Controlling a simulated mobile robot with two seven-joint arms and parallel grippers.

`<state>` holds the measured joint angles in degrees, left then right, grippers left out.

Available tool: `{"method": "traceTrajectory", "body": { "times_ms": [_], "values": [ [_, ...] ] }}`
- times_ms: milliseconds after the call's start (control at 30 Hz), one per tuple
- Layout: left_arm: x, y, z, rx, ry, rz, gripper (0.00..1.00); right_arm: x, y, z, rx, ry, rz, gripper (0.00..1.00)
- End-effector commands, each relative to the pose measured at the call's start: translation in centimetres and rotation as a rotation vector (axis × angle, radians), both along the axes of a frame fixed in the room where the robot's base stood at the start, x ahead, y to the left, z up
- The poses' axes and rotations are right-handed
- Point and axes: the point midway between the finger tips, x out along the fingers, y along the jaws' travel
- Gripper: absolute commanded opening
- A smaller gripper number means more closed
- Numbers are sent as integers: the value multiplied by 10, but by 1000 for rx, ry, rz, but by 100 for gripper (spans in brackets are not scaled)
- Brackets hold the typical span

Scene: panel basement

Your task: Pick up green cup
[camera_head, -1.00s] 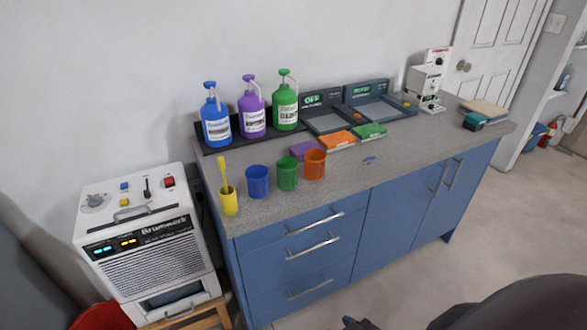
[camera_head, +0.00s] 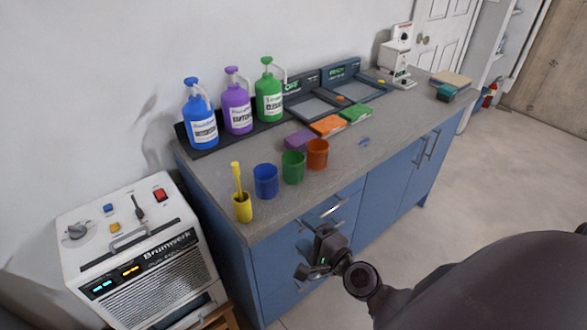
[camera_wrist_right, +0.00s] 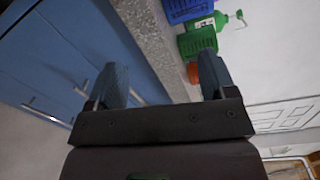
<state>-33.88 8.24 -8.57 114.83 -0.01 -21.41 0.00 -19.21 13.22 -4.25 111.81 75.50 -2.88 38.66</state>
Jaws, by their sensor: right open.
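The green cup (camera_head: 293,167) stands upright on the grey counter (camera_head: 330,185), between the blue cup (camera_head: 265,181) and the orange cup (camera_head: 317,154). My right gripper (camera_head: 306,262) is in front of the drawers, below the counter edge and apart from the cups. In the right wrist view its two fingers (camera_wrist_right: 163,85) are spread with nothing between them. That view also shows the green cup (camera_wrist_right: 197,40), the blue cup (camera_wrist_right: 185,9) and part of the orange cup (camera_wrist_right: 193,73) beyond the counter edge. My left gripper is not in view.
A yellow cup (camera_head: 242,208) holding a yellow tool stands left of the blue cup. Blue, purple and green pump bottles (camera_head: 237,106) stand behind. Purple, orange and green blocks (camera_head: 327,125) lie behind the cups. A white machine (camera_head: 135,245) stands left. The front right counter is mostly clear.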

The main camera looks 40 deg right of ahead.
Motion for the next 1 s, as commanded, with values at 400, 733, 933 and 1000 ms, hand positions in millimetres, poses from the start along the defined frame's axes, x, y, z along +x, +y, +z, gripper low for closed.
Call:
{"method": "traceTrajectory", "body": {
  "times_ms": [400,733,933,1000],
  "values": [
    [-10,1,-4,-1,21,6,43,55,-48,47,976,-76,-167,77],
    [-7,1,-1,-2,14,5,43,74,-66,50,1341,-77,-242,77],
    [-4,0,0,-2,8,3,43,96,-70,50,1359,-77,-245,77],
    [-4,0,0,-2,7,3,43,106,-71,49,1358,-77,-245,77]
  ]
}}
